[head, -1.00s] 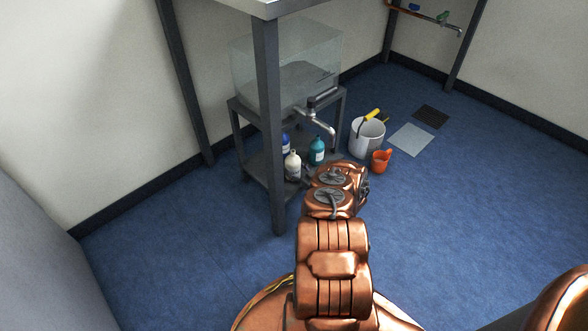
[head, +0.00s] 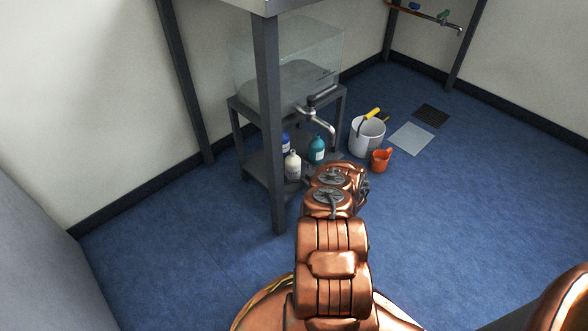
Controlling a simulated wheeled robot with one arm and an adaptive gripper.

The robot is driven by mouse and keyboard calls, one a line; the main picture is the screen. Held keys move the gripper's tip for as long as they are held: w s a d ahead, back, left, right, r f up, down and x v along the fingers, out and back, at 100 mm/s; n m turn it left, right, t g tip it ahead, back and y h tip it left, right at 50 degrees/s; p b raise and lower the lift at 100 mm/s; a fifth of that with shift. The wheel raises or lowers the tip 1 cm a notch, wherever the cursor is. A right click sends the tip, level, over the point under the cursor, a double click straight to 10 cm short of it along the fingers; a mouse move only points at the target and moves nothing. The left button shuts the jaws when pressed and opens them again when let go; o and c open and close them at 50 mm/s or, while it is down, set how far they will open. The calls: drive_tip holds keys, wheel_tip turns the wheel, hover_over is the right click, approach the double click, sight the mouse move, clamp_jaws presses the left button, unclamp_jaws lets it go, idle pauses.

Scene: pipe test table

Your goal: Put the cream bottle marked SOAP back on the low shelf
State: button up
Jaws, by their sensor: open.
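The cream bottle (head: 292,166) stands upright at the front of the low shelf (head: 262,172) under the glass tank, in the head view. Its label is too small to read. My gripper (head: 308,174) is just right of the bottle in the picture, mostly hidden behind my copper wrist; only a small dark part shows. It is open, and the bottle is not seen between its fingers. Whether a finger touches the bottle cannot be told.
A blue bottle (head: 285,143) and a teal bottle (head: 317,149) stand behind on the shelf. A tap (head: 318,118) juts out above. A table leg (head: 270,130) rises at the left. A white bucket (head: 366,138) and orange cup (head: 381,160) stand right.

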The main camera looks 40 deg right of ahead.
drive_tip(key=s, duration=1.2)
drive_tip(key=shift+a, duration=0.1)
idle(0.4)
